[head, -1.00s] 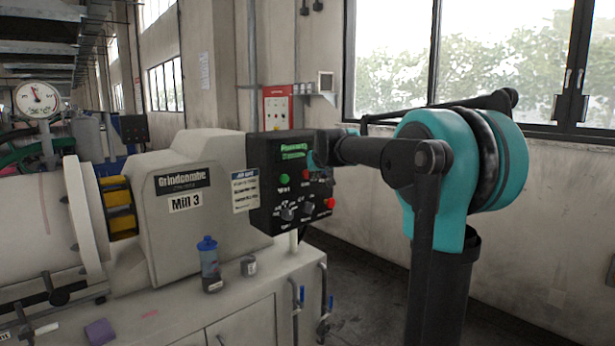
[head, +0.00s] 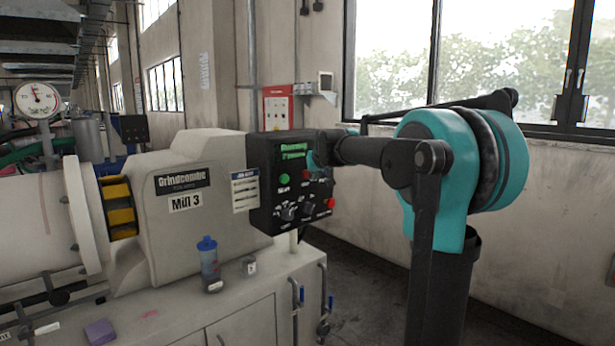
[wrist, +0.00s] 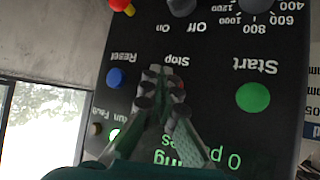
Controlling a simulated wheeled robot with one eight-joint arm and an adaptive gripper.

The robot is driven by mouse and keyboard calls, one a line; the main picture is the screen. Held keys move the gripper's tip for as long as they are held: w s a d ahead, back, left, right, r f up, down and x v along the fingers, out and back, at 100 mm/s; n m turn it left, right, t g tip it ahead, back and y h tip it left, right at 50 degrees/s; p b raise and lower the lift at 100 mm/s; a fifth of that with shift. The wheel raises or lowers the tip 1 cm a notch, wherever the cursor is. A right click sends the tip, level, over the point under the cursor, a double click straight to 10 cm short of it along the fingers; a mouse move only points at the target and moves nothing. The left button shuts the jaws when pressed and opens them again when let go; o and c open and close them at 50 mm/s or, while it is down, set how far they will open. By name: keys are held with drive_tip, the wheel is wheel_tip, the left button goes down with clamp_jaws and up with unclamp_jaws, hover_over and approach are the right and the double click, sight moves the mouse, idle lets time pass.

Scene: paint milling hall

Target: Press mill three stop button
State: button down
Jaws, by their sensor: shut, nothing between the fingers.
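The black control panel (head: 263,215) stands on the right end of the machine labelled Mill 3 (head: 185,203). In the wrist view, which shows the panel upside down, the red stop button (wrist: 179,85) lies under the label "Stop", mostly hidden by my fingers. My gripper (wrist: 160,78) is shut and empty, its tips over or right beside that button. I cannot tell whether they touch it. The green start button (wrist: 253,97) is to the right. In the head view my gripper (head: 314,163) is close before the panel. Its lit green display (head: 292,150) is partly legible.
A blue reset button (wrist: 116,77) sits close left of my fingers. A red and yellow emergency button (wrist: 122,6) and dark knobs (wrist: 257,4) are at the top of the wrist view. A bottle (head: 209,265) and a small can (head: 249,266) stand on the mill's base below.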

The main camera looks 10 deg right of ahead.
drive_tip(key=shift+w+a, duration=0.1)
drive_tip(key=shift+w, duration=0.05)
drive_tip(key=shift+w+a, duration=0.15)
drive_tip(key=shift+w, duration=0.05)
drive_tip(key=shift+w+a, duration=0.3)
drive_tip(key=shift+w, duration=0.1)
idle(0.9)
drive_tip(key=shift+s+d, duration=0.55)
drive_tip(key=shift+s, duration=0.2)
drive_tip(key=s+d, duration=0.1)
drive_tip(key=s, duration=0.1)
drive_tip(key=s+d, duration=0.2)
idle(0.7)
idle(0.4)
